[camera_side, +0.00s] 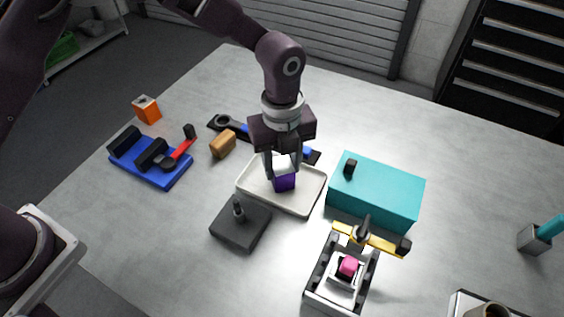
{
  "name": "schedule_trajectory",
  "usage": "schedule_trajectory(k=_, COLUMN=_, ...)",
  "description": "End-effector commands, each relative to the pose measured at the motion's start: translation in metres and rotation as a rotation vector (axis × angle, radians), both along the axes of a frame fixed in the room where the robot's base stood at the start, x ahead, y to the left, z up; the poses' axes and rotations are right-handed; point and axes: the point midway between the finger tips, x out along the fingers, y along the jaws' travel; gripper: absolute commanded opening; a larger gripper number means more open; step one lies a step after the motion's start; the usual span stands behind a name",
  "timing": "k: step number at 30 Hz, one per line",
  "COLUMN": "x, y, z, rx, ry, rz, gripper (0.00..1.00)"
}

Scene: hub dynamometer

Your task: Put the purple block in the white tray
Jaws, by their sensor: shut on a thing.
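The purple block (284,184) is between the fingers of my gripper (283,172), which is shut on it. The white tray (300,205) is a shallow, pale rectangle in the middle of the table. The block and the fingertips appear over the tray's inside, near its middle. I cannot tell whether the block's underside touches the tray floor. The fingers hide the upper part of the block, and my wrist covers what lies behind it.
A teal box (385,190) stands close to the tray's right. A dark plate with a post (240,224) lies in front. A tan block (223,144) and blue fixture (165,175) are left. A fixture with a pink block (347,266) is front right. The right side has free room.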

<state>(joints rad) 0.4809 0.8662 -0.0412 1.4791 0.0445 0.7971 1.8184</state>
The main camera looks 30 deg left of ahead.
Motion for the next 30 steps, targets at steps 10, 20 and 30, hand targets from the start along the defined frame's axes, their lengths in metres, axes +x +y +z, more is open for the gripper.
schedule_trajectory(k=10, x=0.000, y=0.000, z=-0.003, rx=0.000, ry=0.000, rz=0.000, gripper=0.62)
schedule_trajectory(k=20, x=0.001, y=-0.001, z=0.015, rx=-0.003, ry=-0.003, rz=0.000, gripper=0.62)
schedule_trajectory(k=30, x=0.001, y=0.000, z=0.102, rx=-0.002, ry=-0.004, rz=0.000, gripper=0.62)
